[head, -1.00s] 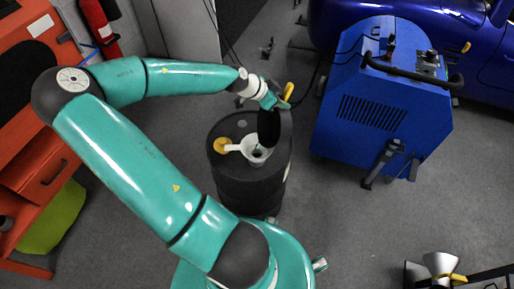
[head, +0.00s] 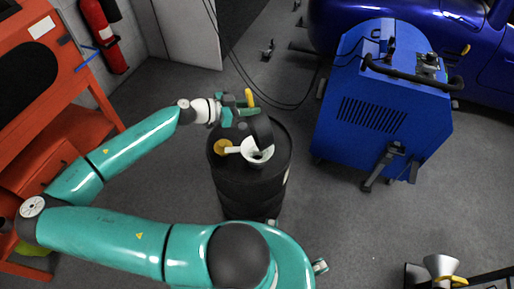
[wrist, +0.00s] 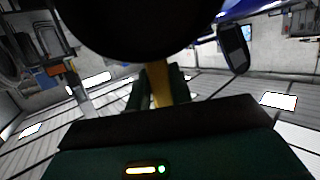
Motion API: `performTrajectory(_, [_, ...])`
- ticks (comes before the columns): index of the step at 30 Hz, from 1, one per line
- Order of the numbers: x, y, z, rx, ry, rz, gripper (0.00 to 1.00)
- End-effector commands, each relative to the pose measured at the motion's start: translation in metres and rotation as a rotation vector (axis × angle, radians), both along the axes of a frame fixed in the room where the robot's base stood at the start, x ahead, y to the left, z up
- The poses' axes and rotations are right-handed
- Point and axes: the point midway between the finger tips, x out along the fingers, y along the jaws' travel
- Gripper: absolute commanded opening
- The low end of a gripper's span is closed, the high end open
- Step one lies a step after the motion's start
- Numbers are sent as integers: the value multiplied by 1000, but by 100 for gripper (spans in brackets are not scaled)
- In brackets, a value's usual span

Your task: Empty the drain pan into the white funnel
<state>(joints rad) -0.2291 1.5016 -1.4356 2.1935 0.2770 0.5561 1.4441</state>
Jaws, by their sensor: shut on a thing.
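The drain pan (head: 262,131) is a dark round pan. It is held tipped steeply, nearly on edge, above the white funnel (head: 257,154). The funnel sits on top of a black drum (head: 250,186), and the pan hides part of its mouth. My gripper (head: 243,108) is shut on the pan's yellow handle (head: 249,97). In the wrist view the yellow handle (wrist: 160,88) shows between the green fingers, with the dark pan (wrist: 130,28) beyond. I cannot see any liquid or the pan's inside.
A yellow cap (head: 221,146) lies on the drum top beside the funnel. A blue wheeled machine (head: 375,115) stands to the right, with cables on the floor behind. An orange bench (head: 80,100) stands at the left. A white cone (head: 440,265) is at lower right.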

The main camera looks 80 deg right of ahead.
Motion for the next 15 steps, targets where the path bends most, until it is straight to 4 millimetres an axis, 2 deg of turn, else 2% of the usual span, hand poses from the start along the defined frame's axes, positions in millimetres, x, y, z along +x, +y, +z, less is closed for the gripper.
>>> performTrajectory(7, [29, 20, -4, -97, 140, 6, 0])
performTrajectory(15, [34, 23, -6, -112, 168, -1, 0])
